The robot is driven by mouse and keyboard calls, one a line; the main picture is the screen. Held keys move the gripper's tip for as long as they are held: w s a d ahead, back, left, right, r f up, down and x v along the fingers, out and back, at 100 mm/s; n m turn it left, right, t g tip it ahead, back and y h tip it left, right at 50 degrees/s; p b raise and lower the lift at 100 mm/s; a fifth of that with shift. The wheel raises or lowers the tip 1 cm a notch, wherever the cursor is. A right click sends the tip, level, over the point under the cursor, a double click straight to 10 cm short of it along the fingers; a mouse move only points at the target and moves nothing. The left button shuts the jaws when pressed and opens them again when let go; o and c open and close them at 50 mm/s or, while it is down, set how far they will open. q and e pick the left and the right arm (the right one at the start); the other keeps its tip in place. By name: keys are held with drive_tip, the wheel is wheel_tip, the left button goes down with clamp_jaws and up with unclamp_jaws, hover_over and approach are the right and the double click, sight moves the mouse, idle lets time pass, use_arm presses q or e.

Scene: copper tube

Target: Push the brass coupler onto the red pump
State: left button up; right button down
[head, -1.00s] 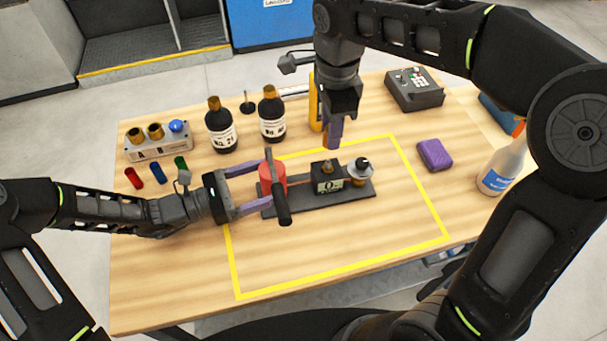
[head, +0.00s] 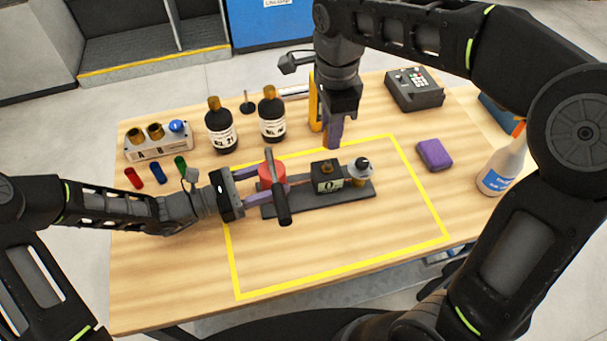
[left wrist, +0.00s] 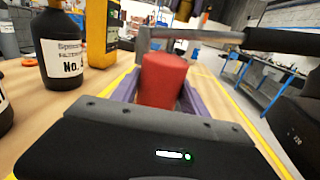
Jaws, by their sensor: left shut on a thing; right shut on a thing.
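The red pump (head: 268,173) is a red cylinder at the left end of a dark base plate (head: 300,206). My left gripper (head: 272,185) comes from the left and is shut on the pump, one purple finger on each side. The pump also shows between the fingers in the left wrist view (left wrist: 164,82). A grey bar with a black handle (head: 282,207) crosses over the pump. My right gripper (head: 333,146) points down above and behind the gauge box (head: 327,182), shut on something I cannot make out. A small brass part (head: 327,167) sits atop that box; whether it is the coupler is unclear.
A purple block (head: 434,154) and spray bottle (head: 501,165) are right. The front is clear.

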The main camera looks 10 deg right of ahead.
use_arm(q)
clamp_jaws()
idle(0.3)
use_arm(e)
hover_over(328, 162)
drive_tip(key=shift+f, duration=2.5)
drive_tip(key=shift+f, duration=0.1)
drive_tip(key=shift+f, duration=0.75)
drive_tip(key=shift+f, duration=0.65)
drive_tip(key=c, duration=1)
unclamp_jaws()
drive_tip(key=shift+c, duration=0.2)
